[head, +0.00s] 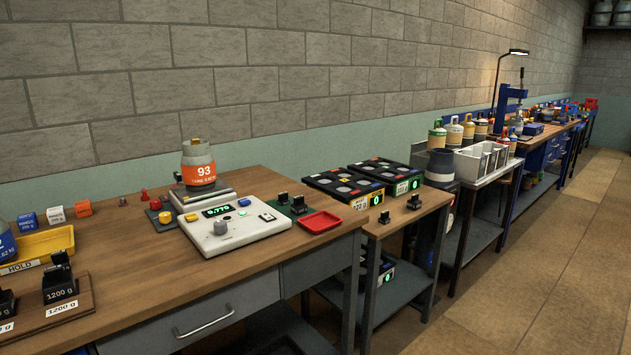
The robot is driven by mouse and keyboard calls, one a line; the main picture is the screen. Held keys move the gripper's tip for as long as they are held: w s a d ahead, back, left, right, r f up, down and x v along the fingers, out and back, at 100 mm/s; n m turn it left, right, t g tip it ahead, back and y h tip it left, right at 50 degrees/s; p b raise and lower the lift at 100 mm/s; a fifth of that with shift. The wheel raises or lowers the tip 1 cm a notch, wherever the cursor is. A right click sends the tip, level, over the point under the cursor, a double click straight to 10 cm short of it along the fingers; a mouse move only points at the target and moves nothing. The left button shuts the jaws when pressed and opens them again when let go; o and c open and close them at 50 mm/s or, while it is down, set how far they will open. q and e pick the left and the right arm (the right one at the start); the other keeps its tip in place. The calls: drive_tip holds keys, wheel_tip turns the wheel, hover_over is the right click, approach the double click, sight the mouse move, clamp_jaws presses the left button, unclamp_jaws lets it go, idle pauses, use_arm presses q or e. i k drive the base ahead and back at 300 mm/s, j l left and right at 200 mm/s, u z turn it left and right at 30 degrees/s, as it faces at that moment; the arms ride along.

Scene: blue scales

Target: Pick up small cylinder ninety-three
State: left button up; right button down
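The small cylinder marked 93 (198,166) stands upright on the scale's weighing plate (212,197), towards the back of the near wooden bench. It has a grey body, a wide orange label band and a small brass-coloured valve on top. The scale's control panel (228,228) sits in front of it, with a lit green display whose digits are hard to read. No gripper touches the cylinder, and neither of my grippers shows in the head view.
Black 1200 g weights (60,278) and a yellow HOLD tray (45,243) are at the bench's left. A red tray (319,221) and small black weights lie right of the scale. Another blue cylinder (6,244) is cut off at the left edge. Bare wood (140,260) lies left of the panel.

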sight(199, 164)
drive_tip(key=i+j+u, duration=0.15)
drive_tip(key=i+j, duration=0.25)
drive_tip(key=i+j+u, duration=0.15)
drive_tip(key=i+j, duration=0.2)
drive_tip(key=i, duration=0.15)
